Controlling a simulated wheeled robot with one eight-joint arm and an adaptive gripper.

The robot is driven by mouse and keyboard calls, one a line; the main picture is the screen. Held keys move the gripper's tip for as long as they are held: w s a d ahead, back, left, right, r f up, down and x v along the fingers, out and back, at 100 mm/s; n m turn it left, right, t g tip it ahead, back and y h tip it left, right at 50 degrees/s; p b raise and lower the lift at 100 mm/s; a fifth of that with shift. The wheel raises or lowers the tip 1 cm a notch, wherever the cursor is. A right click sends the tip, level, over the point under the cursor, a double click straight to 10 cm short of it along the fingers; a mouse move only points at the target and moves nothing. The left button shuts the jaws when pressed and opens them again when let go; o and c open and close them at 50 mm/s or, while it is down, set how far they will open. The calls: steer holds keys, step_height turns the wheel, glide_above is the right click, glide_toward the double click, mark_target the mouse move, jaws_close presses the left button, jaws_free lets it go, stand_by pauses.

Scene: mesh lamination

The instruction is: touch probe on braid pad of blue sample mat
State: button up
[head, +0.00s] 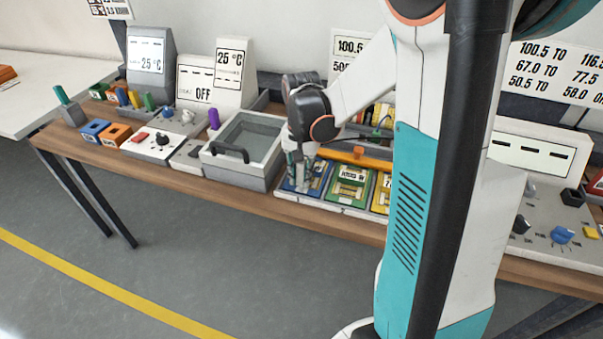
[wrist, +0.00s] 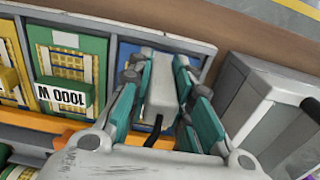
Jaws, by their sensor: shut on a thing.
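The blue sample mat (head: 319,180) lies in the leftmost bay of the sample tray in the head view, beside the green mat (head: 350,189). My gripper (head: 299,170) points down over its left part and hides much of it. In the wrist view, my gripper (wrist: 161,78) has its teal fingers on both sides of a pale grey block, the probe (wrist: 161,94), with a short black cable end. Blue edges of the mat show around the fingers. The braid pad is hidden, and I cannot tell whether the probe tip touches it.
A grey lidded tank (head: 243,152) with a black handle stands just left of my gripper. An orange bar (head: 352,156) runs behind the mats. Yellow mats (head: 381,196) lie farther right. Meters and small blocks fill the left of the bench. The bench's front edge (head: 240,194) is clear.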

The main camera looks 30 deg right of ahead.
stand_by(0.6)
steer(key=shift+r+p, duration=2.65)
steer(key=shift+r, duration=0.8)
